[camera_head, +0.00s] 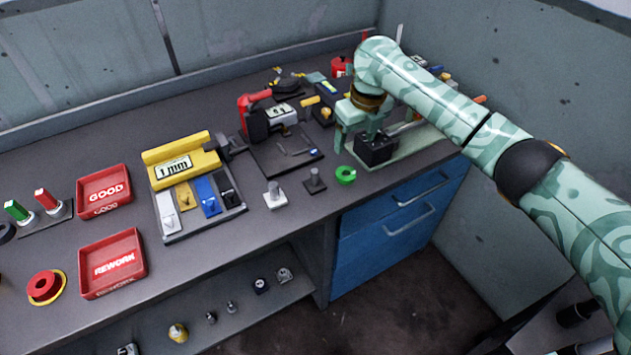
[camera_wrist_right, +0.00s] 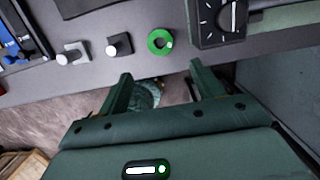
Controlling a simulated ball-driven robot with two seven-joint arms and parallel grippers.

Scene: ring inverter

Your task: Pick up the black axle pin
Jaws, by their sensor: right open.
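The black axle pin (camera_head: 315,181) stands upright on a small dark square base near the front edge of the bench, and it also shows in the right wrist view (camera_wrist_right: 119,44). A similar pale grey pin (camera_head: 274,195) stands to its left, also in the wrist view (camera_wrist_right: 72,52). My right gripper (camera_head: 357,125) is open, with nothing between its fingers. In the right wrist view its two fingertips (camera_wrist_right: 160,73) point toward the bench edge, below the green ring and right of the black pin. My left gripper is not in view.
A green ring (camera_head: 345,175) lies right of the black pin, in front of a black box with a dial (camera_head: 376,149). A rack with coloured slots (camera_head: 241,206) is to the left. Red GOOD (camera_head: 128,178) and REWORK (camera_head: 142,252) trays stand farther left.

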